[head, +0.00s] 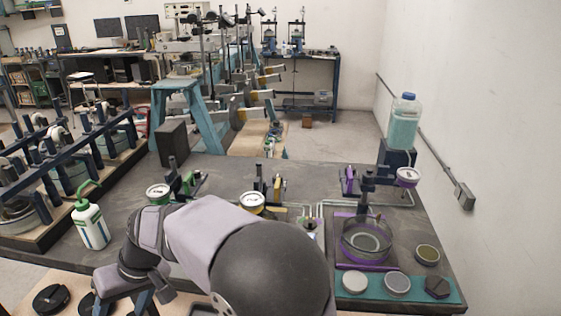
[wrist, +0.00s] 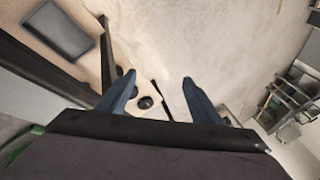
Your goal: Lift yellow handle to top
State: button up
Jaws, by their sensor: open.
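The yellow handle (head: 277,187) stands upright on a small dark lever frame on the grey bench, just behind a round white gauge (head: 251,201). It is not seen in the wrist view. My gripper (wrist: 158,92) shows in the wrist view with its two blue fingers wide apart and nothing between them. Beyond the fingers are the pale floor and a light board with black round parts (wrist: 146,102). In the head view my arm fills the lower middle, and the gripper itself is not visible there.
A green lever (head: 188,182) stands left of the yellow one and a purple lever (head: 348,180) right of it. A white bottle (head: 90,224) is at the bench's left. A glass bowl in a purple stand (head: 366,240) and a teal-filled bottle (head: 403,125) are at the right.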

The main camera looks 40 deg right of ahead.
jog(key=w+a+r+y+p, duration=0.1)
jog(key=w+a+r+p, duration=0.2)
jog(key=w+r, duration=0.3)
jog(key=w+d+r+m+t+p, duration=0.1)
jog(key=w+d+r+m+p, duration=0.15)
jog(key=d, duration=0.25)
jog(key=w+d+r+m+p, duration=0.1)
jog(key=d+r+m, duration=0.1)
jog(key=d+m, duration=0.3)
jog(key=m+h+p, duration=0.3)
jog(key=m+p, duration=0.9)
jog(key=m, duration=0.9)
send_near(278, 183)
jog(key=shift+p+x, duration=0.95)
jog(key=shift+x, duration=2.7)
jog(key=shift+w+d, duration=0.1)
